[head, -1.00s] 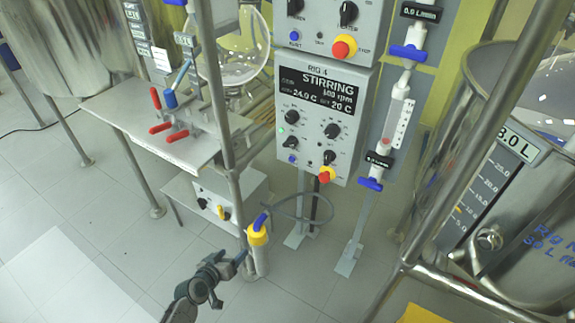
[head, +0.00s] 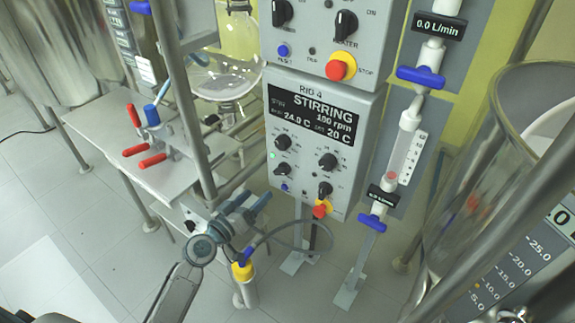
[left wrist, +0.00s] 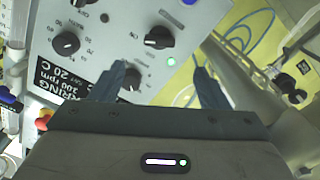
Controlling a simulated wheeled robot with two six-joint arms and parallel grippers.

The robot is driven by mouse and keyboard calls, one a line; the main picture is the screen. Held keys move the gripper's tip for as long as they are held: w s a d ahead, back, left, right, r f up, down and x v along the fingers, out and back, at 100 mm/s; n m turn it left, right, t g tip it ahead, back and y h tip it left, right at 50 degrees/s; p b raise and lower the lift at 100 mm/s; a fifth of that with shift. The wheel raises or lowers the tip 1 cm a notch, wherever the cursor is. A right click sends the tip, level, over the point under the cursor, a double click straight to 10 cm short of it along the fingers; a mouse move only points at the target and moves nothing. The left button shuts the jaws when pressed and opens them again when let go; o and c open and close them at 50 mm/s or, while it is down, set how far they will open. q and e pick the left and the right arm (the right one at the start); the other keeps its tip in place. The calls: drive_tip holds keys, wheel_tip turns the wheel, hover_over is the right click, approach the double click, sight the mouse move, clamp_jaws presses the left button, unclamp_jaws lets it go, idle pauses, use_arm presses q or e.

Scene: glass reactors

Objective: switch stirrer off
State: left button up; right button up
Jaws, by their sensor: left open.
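The grey RIG 4 control panel (head: 345,130) fills the middle of the head view. Below the display are an upper left knob (head: 283,142), a lower left knob (head: 283,169) and a lit green lamp (head: 272,155). Small labels are unreadable. My left gripper (head: 258,198) is open below and in front of the panel's lower left. In the left wrist view its fingers (left wrist: 160,80) point at the panel, with the upper left knob (left wrist: 130,82) and green lamp (left wrist: 171,63) appearing between them. I see no contact.
A red-and-yellow stop button (head: 320,210) sits at the panel's lower edge. Blue-handled valves (head: 420,76) are right of it. A metal post (head: 190,110) and a shelf with red-handled clamps (head: 148,140) stand left. A yellow-topped cylinder (head: 243,272) stands below my gripper.

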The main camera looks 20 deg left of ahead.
sight(279, 173)
use_arm(q)
drive_tip(key=p+x, duration=0.1)
drive_tip(key=x, duration=1)
drive_tip(key=shift+p, duration=0.4)
use_arm(e)
drive_tip(key=f, duration=0.1)
drive_tip(key=s+f, duration=0.1)
drive_tip(key=f, duration=0.1)
drive_tip(key=s+f, duration=0.1)
drive_tip(key=f, duration=0.1)
drive_tip(key=shift+s+d+f, duration=0.1)
drive_tip(key=shift+s+d, duration=0.1)
drive_tip(key=shift+d, duration=0.1)
use_arm(q)
drive_tip(key=c, duration=1)
